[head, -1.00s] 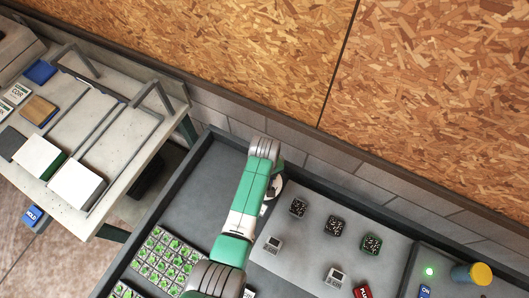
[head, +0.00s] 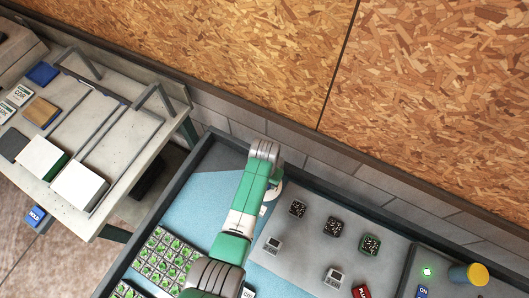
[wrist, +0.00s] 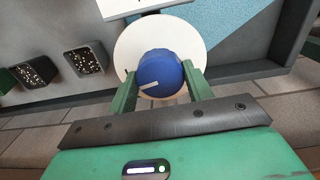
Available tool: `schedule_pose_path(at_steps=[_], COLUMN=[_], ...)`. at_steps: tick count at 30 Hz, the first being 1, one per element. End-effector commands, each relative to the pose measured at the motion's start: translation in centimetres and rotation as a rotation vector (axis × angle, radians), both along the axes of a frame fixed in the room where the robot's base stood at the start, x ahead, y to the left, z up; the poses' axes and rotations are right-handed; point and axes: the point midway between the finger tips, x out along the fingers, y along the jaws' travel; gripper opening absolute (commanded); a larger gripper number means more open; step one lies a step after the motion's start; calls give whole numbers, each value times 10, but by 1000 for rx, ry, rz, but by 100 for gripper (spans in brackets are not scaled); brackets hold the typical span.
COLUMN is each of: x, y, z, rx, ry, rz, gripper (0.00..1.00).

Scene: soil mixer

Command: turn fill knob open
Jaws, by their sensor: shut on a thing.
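The fill knob (wrist: 158,70) is a round blue knob with a white pointer line, in the middle of the wrist view. It sits on a round white dial plate (wrist: 125,45). My gripper (wrist: 160,76) has its two green fingers on either side of the knob and is shut on it. The pointer line runs toward the lower left of the wrist view. In the head view part of the white dial plate (head: 277,190) shows beside my arm; the knob and fingers are hidden there.
A light blue area (head: 205,196) covers the bed beside the grey panel (head: 310,258). Several small dark blocks, including one at the panel's upper left (head: 297,209), stand on the panel. A yellow-capped button (head: 477,273) is at lower right. A dark frame edge and wall lie close behind the knob.

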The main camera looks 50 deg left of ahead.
Motion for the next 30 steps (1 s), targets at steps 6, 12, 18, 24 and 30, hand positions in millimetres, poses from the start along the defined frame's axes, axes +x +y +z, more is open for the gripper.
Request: schedule_pose_path(at_steps=[6, 12, 18, 24, 30], x=[0, 1, 1, 1, 1], y=[0, 0, 1, 0, 0], z=[1, 1, 1, 1, 1], rx=[0, 0, 0, 1, 1], ry=[-1, -1, -1, -1, -1], rz=[-115, -176, -201, -205, -205], gripper=[28, 28, 28, 28, 52])
